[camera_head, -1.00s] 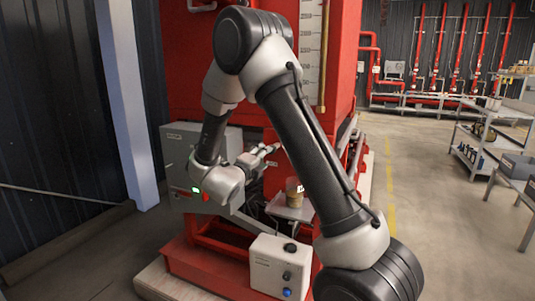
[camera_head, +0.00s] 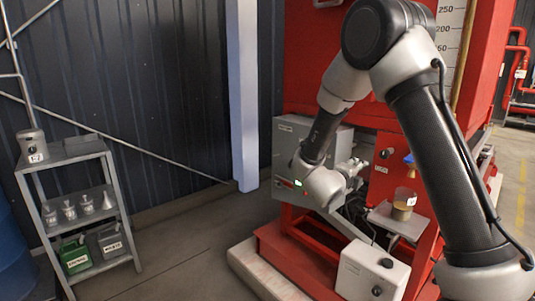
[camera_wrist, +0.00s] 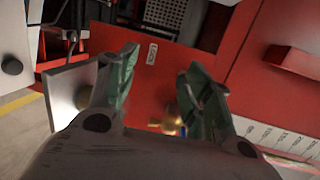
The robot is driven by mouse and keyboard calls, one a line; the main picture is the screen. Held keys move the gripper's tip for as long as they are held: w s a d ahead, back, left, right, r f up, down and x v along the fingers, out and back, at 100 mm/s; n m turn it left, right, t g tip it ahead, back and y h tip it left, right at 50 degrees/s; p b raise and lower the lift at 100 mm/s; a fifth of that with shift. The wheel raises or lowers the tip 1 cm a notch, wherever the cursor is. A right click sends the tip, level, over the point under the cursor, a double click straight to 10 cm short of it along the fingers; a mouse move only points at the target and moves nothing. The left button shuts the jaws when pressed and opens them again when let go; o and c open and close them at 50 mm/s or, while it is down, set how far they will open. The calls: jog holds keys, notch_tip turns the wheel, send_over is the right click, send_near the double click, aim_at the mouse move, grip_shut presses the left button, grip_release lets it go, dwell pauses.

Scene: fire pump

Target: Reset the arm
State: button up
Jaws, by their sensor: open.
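My arm crosses the right half of the head view, bent at a high elbow. My gripper (camera_head: 357,168) hangs in front of the red fire pump frame (camera_head: 300,252), beside the grey control box (camera_head: 296,142). In the wrist view my gripper (camera_wrist: 160,72) shows two green-padded fingers spread apart. Nothing is held between them. A brass fitting (camera_wrist: 174,118) on the red panel (camera_wrist: 160,60) shows behind the gap between the fingers.
A white box with knobs (camera_head: 372,270) stands in front below the gripper. A grey shelf rack (camera_head: 85,150) at the left holds metal funnels, a green can (camera_head: 76,254) and a grey can (camera_head: 111,240). The floor between rack and pump is clear. A pale post (camera_head: 242,95) stands behind.

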jog(key=w+a+f+n+y, duration=0.1)
jog(key=a+f+n+y, duration=0.6)
jog(key=a+f+n, duration=0.15)
jog(key=s+a+r+n+g+y, duration=0.3)
jog(key=s+a+n+g+y, duration=0.25)
jog(key=s+n, duration=0.5)
jog(key=s+d+r+n, duration=0.2)
jog(key=s+d+r, duration=0.3)
jog(key=s, duration=0.3)
jog(key=s+d+r+n+g+h, duration=0.1)
jog(key=s+d+r+n, duration=0.2)
jog(key=s, duration=0.6)
jog(key=s+d+r+n, duration=0.3)
jog(key=s+d+r, duration=0.4)
jog(key=s+r, duration=0.1)
jog(key=shift+s+d+r+g, duration=0.35)
jog(key=shift+s, duration=0.25)
